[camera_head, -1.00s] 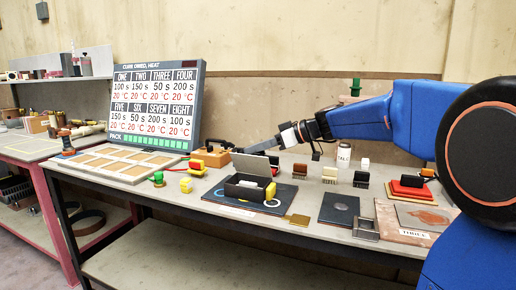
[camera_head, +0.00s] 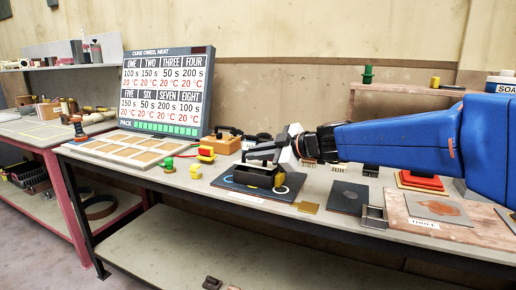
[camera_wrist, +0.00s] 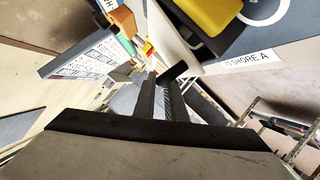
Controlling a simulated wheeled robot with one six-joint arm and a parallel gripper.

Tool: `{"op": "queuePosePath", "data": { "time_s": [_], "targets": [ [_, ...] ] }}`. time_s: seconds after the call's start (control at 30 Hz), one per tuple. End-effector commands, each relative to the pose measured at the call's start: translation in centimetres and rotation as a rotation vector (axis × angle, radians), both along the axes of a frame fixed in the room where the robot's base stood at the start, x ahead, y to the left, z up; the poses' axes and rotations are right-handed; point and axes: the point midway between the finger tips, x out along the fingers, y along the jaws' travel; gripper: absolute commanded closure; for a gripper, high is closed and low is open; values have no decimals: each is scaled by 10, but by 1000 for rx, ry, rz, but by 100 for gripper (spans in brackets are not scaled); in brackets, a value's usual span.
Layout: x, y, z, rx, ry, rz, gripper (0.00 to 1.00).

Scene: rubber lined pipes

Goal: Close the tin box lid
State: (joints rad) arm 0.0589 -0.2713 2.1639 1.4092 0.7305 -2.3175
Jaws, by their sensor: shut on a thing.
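The dark tin box (camera_head: 258,178) stands on a dark mat (camera_head: 227,186) near the front of the bench. A yellow part (camera_head: 279,180) shows at its right end. My gripper (camera_head: 256,153) is just above the box, reaching in from the right. It is shut, apparently on the lid; the fingers cover this area, and the lid's outline and angle cannot be made out. In the wrist view my gripper's fingers (camera_wrist: 160,98) run close together, and a yellow and black piece (camera_wrist: 210,14) shows at the upper right, over the mat.
The sign board (camera_head: 165,90) and a tray of tan pads (camera_head: 130,149) are to the left. A brass plate (camera_head: 308,207), a metal frame (camera_head: 374,216) and a dark plate (camera_head: 345,197) lie to the right. A red block (camera_head: 421,181) stands farther right.

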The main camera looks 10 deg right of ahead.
Motion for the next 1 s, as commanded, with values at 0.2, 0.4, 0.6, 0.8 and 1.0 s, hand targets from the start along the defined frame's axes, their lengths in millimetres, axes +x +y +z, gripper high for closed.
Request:
{"op": "queuePosePath", "data": {
  "time_s": [0.2, 0.4, 0.6, 0.8, 1.0],
  "targets": [
    [-6, 5, -11, 1, 2, 1, 100],
    [-7, 6, -15, 0, 2, 1, 100],
    [-7, 6, -15, 0, 2, 1, 81],
    [-7, 6, -14, 1, 1, 0, 81],
    [-13, -1, -10, 2, 0, -1, 81]
  ]
}}
